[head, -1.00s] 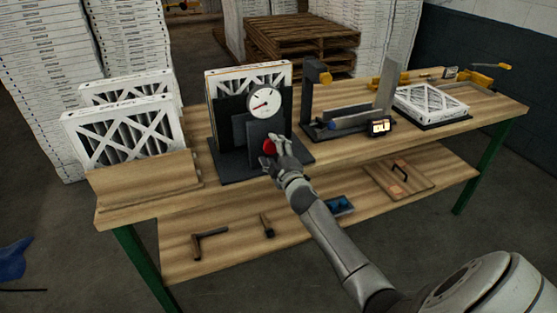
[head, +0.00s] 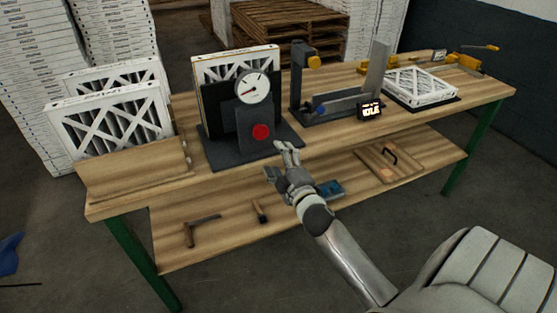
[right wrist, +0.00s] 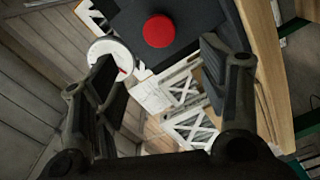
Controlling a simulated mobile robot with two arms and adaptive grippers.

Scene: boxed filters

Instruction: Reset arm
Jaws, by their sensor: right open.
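My right gripper (head: 280,160) is open and empty in the head view. It hangs in front of the workbench's front edge, below and right of a red button. The red button (head: 261,132) sits on the dark front of a test stand with a round gauge (head: 253,89). The gripper is apart from the button. In the right wrist view the red button (right wrist: 159,31) shows at the top, between the spread fingers (right wrist: 160,75), and the gauge (right wrist: 108,56) is beside the left finger. My left gripper is not in view.
White-framed filters (head: 112,125) stand in a wooden holder (head: 135,170) at the bench's left. One filter (head: 420,86) lies flat at the right. A small screen (head: 369,110) stands near the front edge. The lower shelf (head: 225,245) holds tools. Stacked boxes and pallets stand behind.

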